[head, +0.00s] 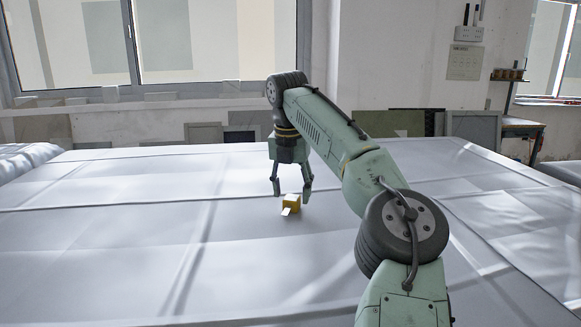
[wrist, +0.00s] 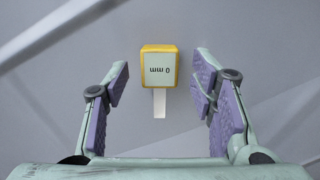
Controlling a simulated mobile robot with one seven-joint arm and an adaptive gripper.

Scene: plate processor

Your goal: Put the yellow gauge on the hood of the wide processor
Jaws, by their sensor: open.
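The yellow gauge (head: 291,201) is a small yellow block with a pale tab, lying on the broad light-grey surface in the head view. In the wrist view the gauge (wrist: 158,67) shows a pale face with the marking "0 mm", upside down, and a white tab pointing toward my gripper. My gripper (head: 292,192) is open, pointing down just above the gauge. In the wrist view the fingers of my gripper (wrist: 160,90) are spread wide to either side, with the gauge between and slightly beyond them, untouched. I cannot make out a separate hood.
The light-grey panelled surface (head: 120,235) is broad and mostly clear around the gauge, with seams across it. A wall with windows (head: 190,40) stands behind. A shelf with small pots (head: 508,75) is at the far right.

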